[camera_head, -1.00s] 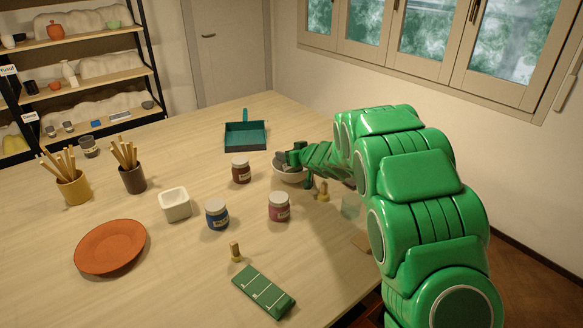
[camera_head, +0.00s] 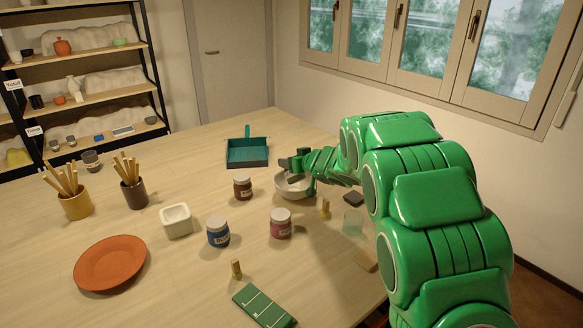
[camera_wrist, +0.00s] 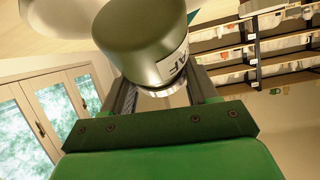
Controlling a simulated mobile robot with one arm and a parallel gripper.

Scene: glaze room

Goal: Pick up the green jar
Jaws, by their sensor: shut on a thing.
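The green jar (camera_wrist: 140,45) fills the upper middle of the wrist view, a dull grey-green body with a pale label ending in "AF". A shiny rim or lid shows at its lower end, between the fingers. My gripper (camera_wrist: 158,92) is shut on it. In the head view my gripper (camera_head: 294,169) is over the white bowl (camera_head: 291,190).
A brown jar (camera_head: 242,187), pink jar (camera_head: 281,224) and blue jar (camera_head: 218,232) stand left of the bowl. A glass (camera_head: 353,221), dark block (camera_head: 353,198) and small wooden-coloured stub (camera_head: 325,209) stand to its right.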

